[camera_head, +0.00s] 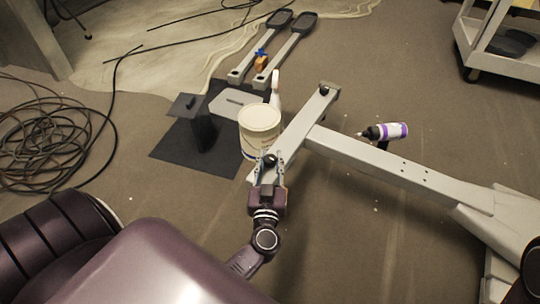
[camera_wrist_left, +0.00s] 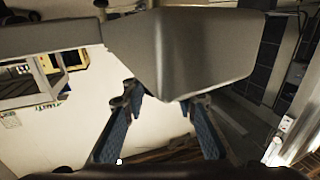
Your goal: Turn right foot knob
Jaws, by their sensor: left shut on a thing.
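The grey foot crossbar (camera_head: 300,130) of the elliptical frame lies on the floor in the middle of the head view. A dark foot knob (camera_head: 269,159) sits at its near end, and another dark knob (camera_head: 323,90) at its far end. My left gripper (camera_head: 270,168) is at the near end, with its fingers on either side of the near knob and shut on it. In the left wrist view, the grey bar end (camera_wrist_left: 190,50) is above the fingers, and the knob is not clearly visible. My right gripper is not in view.
A white bucket (camera_head: 260,118) stands close left of the crossbar. Two pedal arms (camera_head: 285,48) lie behind. Coiled cable (camera_head: 45,130) lies left, and a cart (camera_head: 500,60) stands back right.

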